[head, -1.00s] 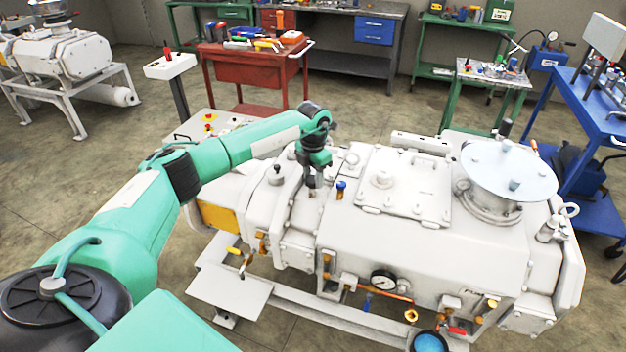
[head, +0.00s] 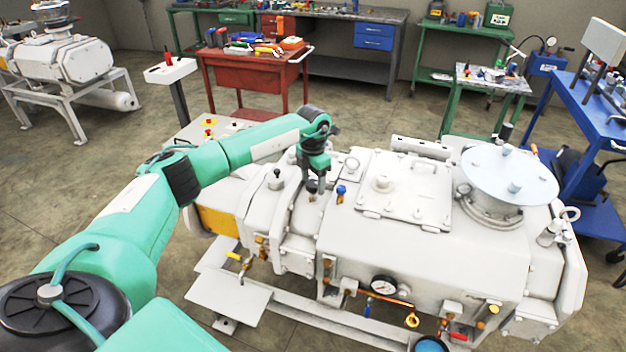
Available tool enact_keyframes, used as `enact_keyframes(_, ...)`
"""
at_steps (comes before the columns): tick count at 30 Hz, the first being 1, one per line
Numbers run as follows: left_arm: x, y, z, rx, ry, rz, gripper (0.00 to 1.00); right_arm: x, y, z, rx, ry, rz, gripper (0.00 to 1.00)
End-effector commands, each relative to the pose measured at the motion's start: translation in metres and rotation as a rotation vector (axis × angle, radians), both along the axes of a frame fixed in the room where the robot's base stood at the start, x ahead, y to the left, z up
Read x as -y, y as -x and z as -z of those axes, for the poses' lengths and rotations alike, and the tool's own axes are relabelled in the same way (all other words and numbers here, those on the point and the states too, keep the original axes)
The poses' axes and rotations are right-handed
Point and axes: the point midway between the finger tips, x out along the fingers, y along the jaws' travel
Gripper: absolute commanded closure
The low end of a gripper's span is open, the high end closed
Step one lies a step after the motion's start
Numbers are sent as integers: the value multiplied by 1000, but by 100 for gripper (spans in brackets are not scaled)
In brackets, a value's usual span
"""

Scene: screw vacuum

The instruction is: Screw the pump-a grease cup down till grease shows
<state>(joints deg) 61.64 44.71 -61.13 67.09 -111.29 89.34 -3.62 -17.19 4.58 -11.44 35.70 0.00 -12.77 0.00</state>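The white pump (head: 420,250) fills the middle and right of the head view. A small dark-capped fitting (head: 312,187) stands on its top, left of the square cover plate; it may be the grease cup, but it is too small to be sure. My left gripper (head: 313,181) points down right at this fitting, with its fingers close to or around the cap. Whether the fingers touch it or are closed on it is unclear. No grease can be made out. My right gripper is not in view.
A blue-capped fitting (head: 341,193) stands just right of my gripper, and a dark knob (head: 275,179) to its left. A round pale lid (head: 509,177) rises at the pump's right. A red tool cart (head: 253,72) and a blue cart (head: 590,120) stand beyond.

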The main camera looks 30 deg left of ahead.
Motion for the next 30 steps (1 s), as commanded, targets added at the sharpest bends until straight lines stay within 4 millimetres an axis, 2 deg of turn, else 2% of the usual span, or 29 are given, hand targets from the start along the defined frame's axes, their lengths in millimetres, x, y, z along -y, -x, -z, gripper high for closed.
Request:
enact_keyframes(5, 0, 0, -2, 0, 0, 0, 38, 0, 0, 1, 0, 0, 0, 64)
enact_keyframes(8, 0, 0, -11, 1, 0, 0, 38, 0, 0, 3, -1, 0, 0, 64)
enact_keyframes(11, 0, 0, -29, 3, 0, 0, 38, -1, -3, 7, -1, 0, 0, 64)
enact_keyframes(21, 0, -1, -105, 4, 0, 0, 38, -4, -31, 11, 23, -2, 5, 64)
enact_keyframes(24, 0, 0, -121, 3, 1, 0, 38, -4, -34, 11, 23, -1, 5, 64)
enact_keyframes(30, 0, 0, -137, 1, 0, 0, 38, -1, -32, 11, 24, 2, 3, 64)
